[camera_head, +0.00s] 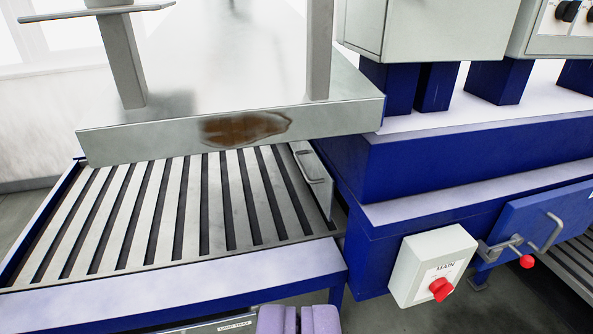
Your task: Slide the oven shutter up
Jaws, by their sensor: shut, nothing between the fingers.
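My gripper (298,321) shows as two purple fingers at the bottom edge, just right of centre. The fingers are together and empty, in front of the blue frame of the slatted conveyor. No part is clearly marked as the oven shutter. A small upright grey metal plate (315,178) with a slot-like feature stands at the right end of the slats, against the blue housing; it may be the shutter, but I cannot tell. A blue panel (548,218) with a bar handle (553,232) and a red-knobbed lever (518,251) is at the right. My gripper touches neither.
The slatted conveyor (170,205) lies at left, under a grey metal hood (230,135) with a brown stain. A grey MAIN switch box (433,265) with a red knob juts from the blue housing (430,160). Grey control boxes (430,28) stand above. Open floor shows at lower right.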

